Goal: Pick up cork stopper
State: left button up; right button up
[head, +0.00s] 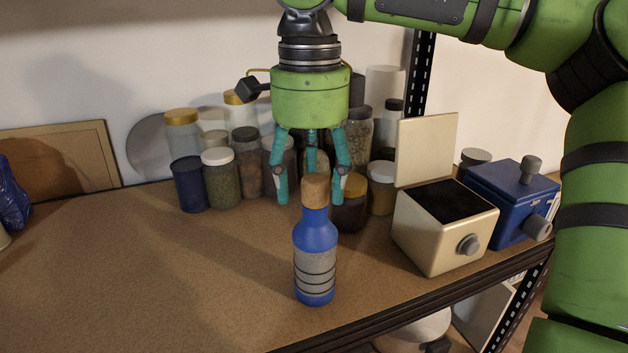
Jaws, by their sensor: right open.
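The cork stopper (315,190) sits in the top of a blue bottle (316,240) with a grey banded label. The bottle stands upright on the brown shelf top (190,285), near its front edge. My right gripper (312,198) points down from above with its teal fingers spread open. Its fingertips show on either side of the cork in the picture, seemingly a little behind it, and nothing is between them. Whether any finger touches the cork cannot be told. My left gripper is not in view.
Several jars (222,178) stand close together behind the bottle. To the right are a cream box (440,238) with its lid up and a blue box (508,195) with grey knobs. A dark blue object (12,198) is at the far left. The shelf's left front is clear.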

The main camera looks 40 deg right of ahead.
jog(key=shift+f, duration=0.45)
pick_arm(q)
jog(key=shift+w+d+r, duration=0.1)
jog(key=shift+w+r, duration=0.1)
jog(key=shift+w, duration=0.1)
pick_arm(e)
jog(key=shift+s, duration=0.1)
jog(key=c, duration=1)
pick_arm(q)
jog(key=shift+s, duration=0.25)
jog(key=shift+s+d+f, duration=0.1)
pick_arm(e)
jog(key=shift+r, duration=0.1)
